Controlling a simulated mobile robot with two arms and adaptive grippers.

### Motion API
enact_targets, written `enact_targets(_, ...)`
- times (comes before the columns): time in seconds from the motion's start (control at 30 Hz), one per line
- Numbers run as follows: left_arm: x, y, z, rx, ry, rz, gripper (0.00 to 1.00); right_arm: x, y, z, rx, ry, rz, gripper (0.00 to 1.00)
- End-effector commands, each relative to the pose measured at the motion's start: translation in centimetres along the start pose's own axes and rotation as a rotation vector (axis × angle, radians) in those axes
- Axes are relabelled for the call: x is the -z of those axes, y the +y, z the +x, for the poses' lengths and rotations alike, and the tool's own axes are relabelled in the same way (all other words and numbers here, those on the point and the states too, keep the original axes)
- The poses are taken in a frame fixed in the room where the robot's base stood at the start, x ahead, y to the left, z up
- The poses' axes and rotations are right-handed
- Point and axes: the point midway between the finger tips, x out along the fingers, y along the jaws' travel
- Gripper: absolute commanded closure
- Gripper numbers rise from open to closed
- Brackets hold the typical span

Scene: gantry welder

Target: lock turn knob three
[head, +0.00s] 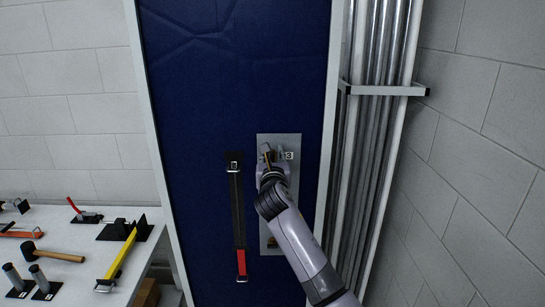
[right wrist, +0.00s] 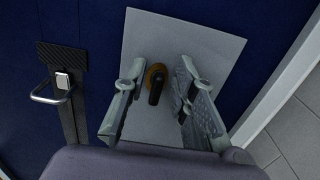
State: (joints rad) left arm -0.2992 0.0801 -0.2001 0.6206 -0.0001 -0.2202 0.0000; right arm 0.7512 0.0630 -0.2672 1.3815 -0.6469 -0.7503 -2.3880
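A grey metal plate (head: 292,200) is fixed upright on a dark blue panel (head: 200,80), with a small label reading 3 (head: 288,155) near its top. My right gripper (head: 270,157) is at the top of this plate and hides most of what is behind it. In the right wrist view, a turn knob (right wrist: 155,85) with a black lever and a brass-coloured base sits on the plate. The right gripper's fingers (right wrist: 160,74) are spread, one on each side of the knob, with visible gaps. My left gripper is not in view.
A black strap with a red end (head: 239,210) hangs left of the plate; its metal loop (right wrist: 58,90) shows in the wrist view. Metal pipes (head: 375,120) stand in a rack at right. A white table (head: 80,225) with several tools is at left.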

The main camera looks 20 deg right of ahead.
Motion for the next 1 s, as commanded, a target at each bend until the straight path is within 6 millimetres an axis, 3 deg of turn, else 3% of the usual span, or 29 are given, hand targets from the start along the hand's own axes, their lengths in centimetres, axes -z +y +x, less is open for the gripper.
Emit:
enact_targets(0.33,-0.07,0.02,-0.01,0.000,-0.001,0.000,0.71,0.03,0.01,-0.02,0.000,0.001,0.000,1.00)
enact_targets(1.0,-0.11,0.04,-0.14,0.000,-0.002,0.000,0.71,0.03,-0.13,-0.03,0.000,0.001,0.072,1.00)
